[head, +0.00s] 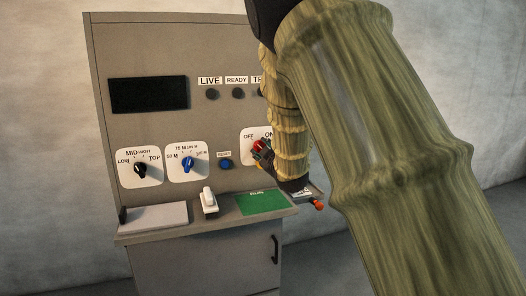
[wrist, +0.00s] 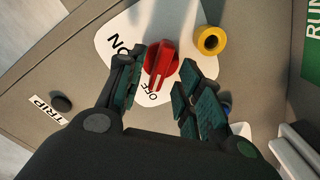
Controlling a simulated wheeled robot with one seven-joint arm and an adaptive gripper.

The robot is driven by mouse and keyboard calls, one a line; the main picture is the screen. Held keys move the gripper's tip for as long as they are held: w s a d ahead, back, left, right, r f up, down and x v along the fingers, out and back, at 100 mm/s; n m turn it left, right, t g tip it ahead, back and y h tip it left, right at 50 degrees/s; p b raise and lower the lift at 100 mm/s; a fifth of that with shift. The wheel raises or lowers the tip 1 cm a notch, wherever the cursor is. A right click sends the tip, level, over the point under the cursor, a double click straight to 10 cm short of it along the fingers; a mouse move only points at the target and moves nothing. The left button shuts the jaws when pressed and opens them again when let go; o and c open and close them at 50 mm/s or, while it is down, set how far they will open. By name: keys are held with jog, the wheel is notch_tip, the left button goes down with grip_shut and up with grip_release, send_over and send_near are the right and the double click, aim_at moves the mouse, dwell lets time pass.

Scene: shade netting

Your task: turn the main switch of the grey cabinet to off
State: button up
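The grey cabinet (head: 220,50) stands at the left of the head view. Its main switch is a red knob (head: 259,146) on a white plate marked OFF at left and ON at right, partly hidden by my gripper (head: 264,155). In the wrist view the red knob (wrist: 160,62) sits between the two fingers of my gripper (wrist: 164,62). The fingers are apart, with a gap visible on both sides of the knob. The narrow end of its ridge lies toward the OFF label (wrist: 152,92); I cannot tell its exact setting.
A yellow ring (wrist: 210,40) sits beside the switch plate. A black knob (head: 140,169), a blue knob (head: 188,163) and a blue reset button (head: 225,165) are left of the switch. Below, a ledge holds a white lever (head: 209,200) and green panel (head: 262,204). An orange-tipped part (head: 317,204) sticks out right.

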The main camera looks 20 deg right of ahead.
jog(key=s, duration=1.1)
jog(key=shift+d, duration=0.2)
jog(key=shift+s, duration=0.1)
